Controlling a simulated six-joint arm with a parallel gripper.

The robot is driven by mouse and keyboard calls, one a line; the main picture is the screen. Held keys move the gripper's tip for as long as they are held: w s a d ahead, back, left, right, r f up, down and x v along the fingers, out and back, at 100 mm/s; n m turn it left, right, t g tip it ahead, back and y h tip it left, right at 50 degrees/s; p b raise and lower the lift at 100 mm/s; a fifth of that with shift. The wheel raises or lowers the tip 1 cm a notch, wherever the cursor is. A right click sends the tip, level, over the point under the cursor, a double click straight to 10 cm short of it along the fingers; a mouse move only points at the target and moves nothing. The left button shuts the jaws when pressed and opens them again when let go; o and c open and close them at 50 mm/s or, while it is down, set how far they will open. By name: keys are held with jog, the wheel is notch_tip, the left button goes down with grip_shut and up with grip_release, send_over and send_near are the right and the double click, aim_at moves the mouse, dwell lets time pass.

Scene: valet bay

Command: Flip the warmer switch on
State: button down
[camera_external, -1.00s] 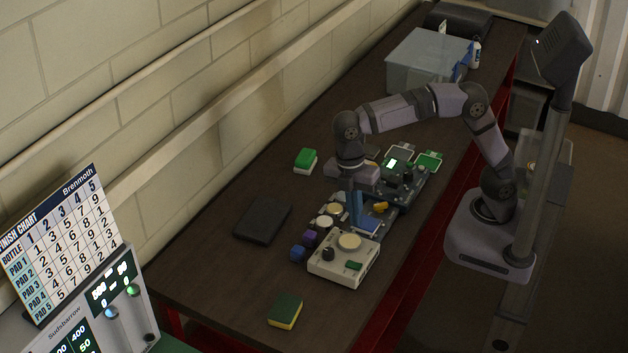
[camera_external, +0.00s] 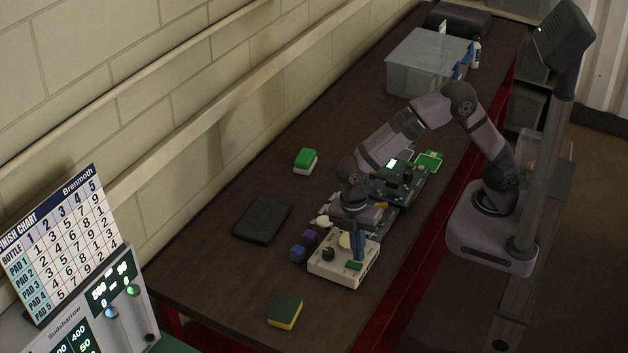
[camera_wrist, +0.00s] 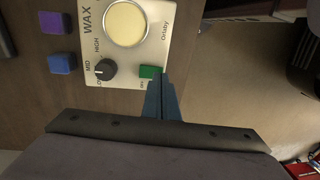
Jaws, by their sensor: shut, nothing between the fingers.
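The wax warmer (camera_external: 329,272) is a cream box near the front of the bench, with a round pale-yellow wax pot, a dark dial and a green switch (camera_external: 354,265). In the wrist view the warmer (camera_wrist: 133,65) shows its dial (camera_wrist: 105,69) with MID and HIGH marks and the green switch (camera_wrist: 150,72) at its lower right corner. My gripper (camera_external: 358,253) is shut and empty, pointing down over the switch. In the wrist view the blue fingertips (camera_wrist: 158,80) overlap the switch's right edge; I cannot tell whether they touch it. The switch's position is unclear.
Blue (camera_external: 297,254) and purple (camera_external: 310,237) blocks sit left of the warmer. A green-and-yellow sponge (camera_external: 285,310) lies in front, a dark pad (camera_external: 262,221) to the left. A dark device (camera_external: 400,185) stands behind. The bench between sponge and pad is clear.

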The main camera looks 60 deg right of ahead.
jog(key=shift+s+f, duration=0.1)
jog(key=shift+f, duration=0.8)
jog(key=shift+s+f, duration=0.2)
jog(key=shift+w, duration=0.2)
jog(key=shift+w+r+p, duration=0.15)
jog(key=shift+w+p, duration=0.3)
jog(key=shift+w, duration=0.25)
jog(key=shift+r, duration=0.1)
